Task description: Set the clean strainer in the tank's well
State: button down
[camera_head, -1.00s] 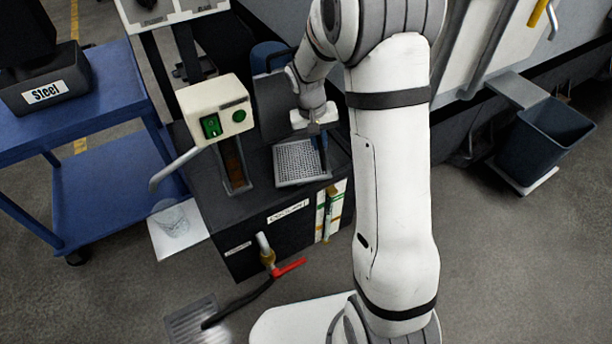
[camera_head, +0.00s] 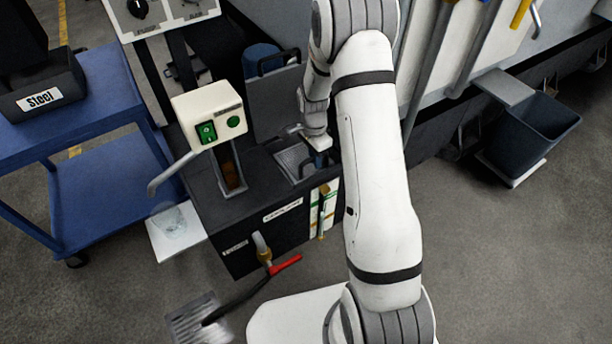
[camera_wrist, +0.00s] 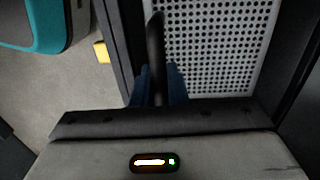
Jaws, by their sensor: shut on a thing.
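The strainer (camera_head: 292,160) is a light grey perforated plate. It lies level at the opening in the top of the dark tank (camera_head: 215,212), partly hidden by my wrist. In the wrist view the strainer's perforated face (camera_wrist: 222,50) fills the upper right, between dark walls. My gripper (camera_wrist: 158,88) has blue fingertips closed on the strainer's dark upright handle (camera_wrist: 153,45). In the head view my gripper is mostly hidden at the opening's right side. I cannot tell whether the strainer touches the bottom of the well.
The tank's raised lid (camera_head: 274,102) stands behind the opening. A white switch box (camera_head: 222,120) stands to the left. A blue cart (camera_head: 105,190) is farther left, and a dark bin (camera_head: 535,130) is at the right. A red-handled valve (camera_head: 284,266) sticks out in front.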

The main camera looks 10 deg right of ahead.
aim_at(315, 170)
notch_tip(315, 170, down, 7)
jog(key=shift+f+b, duration=0.1)
jog(key=shift+b, duration=0.9)
jog(key=shift+f, duration=0.15)
jog(key=c, duration=1.4)
grip_release()
jog(key=shift+c, duration=0.2)
